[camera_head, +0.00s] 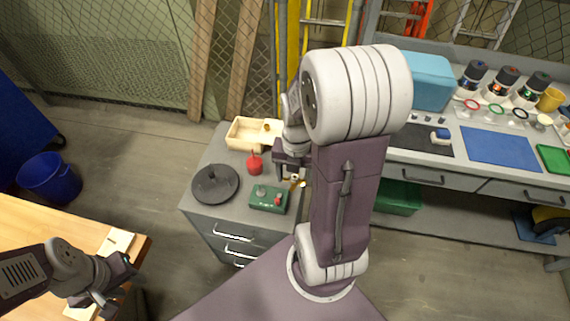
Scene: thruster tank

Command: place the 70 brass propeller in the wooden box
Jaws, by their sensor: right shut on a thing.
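The wooden box (236,136) is a pale open tray at the back of the grey cabinet top. A small brass-coloured piece (267,127) shows at its right part, partly hidden by my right arm. My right gripper (293,179) is over the cabinet's right side, in front of the box and to its right. It is shut on a small yellow brass piece, which looks like the brass propeller (297,184); its shape and any number are too small to read. My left gripper (112,284) is low at the left, by the wooden table, far from the box; its jaw opening is unclear.
The cabinet top also holds a black round disc (214,184), a red oil-can-like object (254,163) and a green control box (268,198). A workbench with a blue mat (500,148) and several jars stands at right. A blue bin (50,178) stands left.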

